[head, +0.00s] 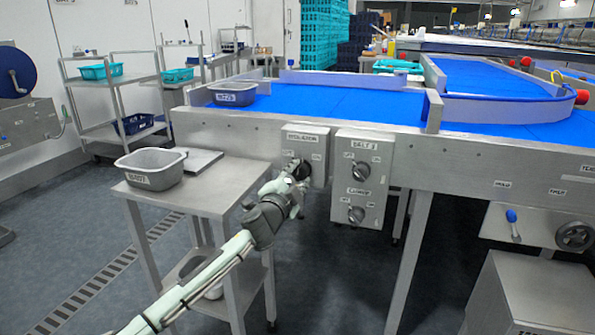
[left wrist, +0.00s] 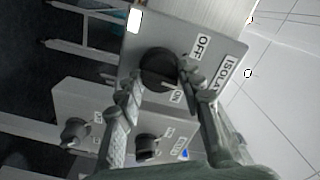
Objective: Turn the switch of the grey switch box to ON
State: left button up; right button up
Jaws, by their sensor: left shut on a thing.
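The grey switch box (head: 318,142) labelled ISOLATOR is mounted on the front side of the steel conveyor frame. Its round black knob (left wrist: 158,66) shows in the left wrist view, between an OFF label (left wrist: 203,46) and an ON label (left wrist: 177,96). My left gripper (head: 299,172) reaches the box from below and is shut on the knob, one finger on each side. In the left wrist view the gripper (left wrist: 159,80) covers part of the knob's edge. I cannot tell which label the knob points to. My right gripper is not in view.
A second grey box (head: 376,190) with two knobs hangs close to the right. A steel table (head: 217,182) with a grey tub (head: 151,170) stands left of my arm. A blue conveyor belt (head: 360,104) runs above. A blue-handled lever (head: 513,224) is far right.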

pick_arm(q)
jog(key=shift+m, duration=0.5)
jog(key=shift+m+p, duration=0.55)
jog(key=shift+m, duration=0.35)
jog(key=shift+f+m+p, duration=0.1)
jog(key=shift+m+p, duration=0.7)
jog(key=shift+m, duration=1.8)
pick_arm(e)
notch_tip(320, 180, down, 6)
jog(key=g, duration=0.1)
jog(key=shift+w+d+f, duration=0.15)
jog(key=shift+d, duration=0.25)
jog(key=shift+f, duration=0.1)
pick_arm(q)
jog(key=o, duration=1.2)
jog(key=shift+c, duration=0.2)
jog(key=v, duration=1.2)
